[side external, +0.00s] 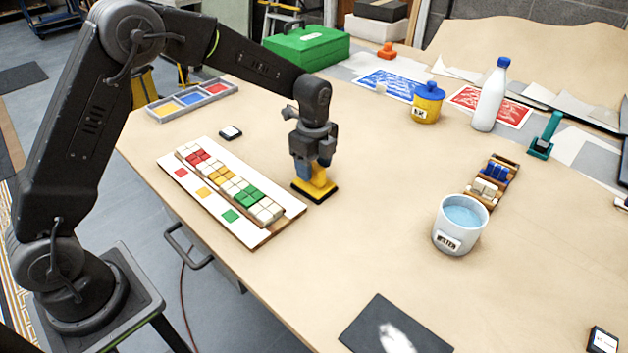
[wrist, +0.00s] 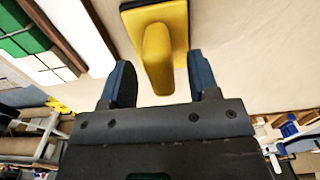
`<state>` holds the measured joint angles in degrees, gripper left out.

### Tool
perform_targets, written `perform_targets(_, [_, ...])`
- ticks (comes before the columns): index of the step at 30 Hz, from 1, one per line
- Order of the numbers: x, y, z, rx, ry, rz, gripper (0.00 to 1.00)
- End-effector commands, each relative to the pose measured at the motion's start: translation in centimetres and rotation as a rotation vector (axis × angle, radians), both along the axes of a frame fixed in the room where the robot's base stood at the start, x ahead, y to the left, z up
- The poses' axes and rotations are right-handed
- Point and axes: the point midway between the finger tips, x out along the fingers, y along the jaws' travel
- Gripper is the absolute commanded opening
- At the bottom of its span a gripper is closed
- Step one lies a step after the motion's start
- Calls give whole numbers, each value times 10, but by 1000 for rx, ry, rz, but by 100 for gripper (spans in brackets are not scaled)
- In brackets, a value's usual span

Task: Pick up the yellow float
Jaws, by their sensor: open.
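The yellow float (side external: 318,184) stands on the table just right of the mosaic panel, with a dark base and a yellow handle on top. My gripper (side external: 314,168) is directly above it, pointing down, with its blue fingers low at the handle. In the wrist view the float (wrist: 157,50) lies ahead of my gripper (wrist: 160,82). The fingers are open, and the near end of the handle shows between them with gaps at both sides. In the side view the fingers hide part of the handle.
The mosaic panel (side external: 240,228) with coloured tiles lies close left of the float. A white water bucket (side external: 448,238) and a small tile rack (side external: 508,168) stand to the right. A dark mat (side external: 365,335) lies at the front. The table between float and bucket is clear.

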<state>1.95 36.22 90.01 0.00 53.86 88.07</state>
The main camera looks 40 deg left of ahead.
Motion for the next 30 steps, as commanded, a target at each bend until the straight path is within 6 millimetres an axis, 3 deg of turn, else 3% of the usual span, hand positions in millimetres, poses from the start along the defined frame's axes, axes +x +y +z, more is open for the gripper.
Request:
perform_targets(4, [0,0,-16,0,-1,0,55])
perform_targets(12, [0,0,-19,0,-2,0,55])
perform_targets(30, [0,0,-18,0,-2,0,0])
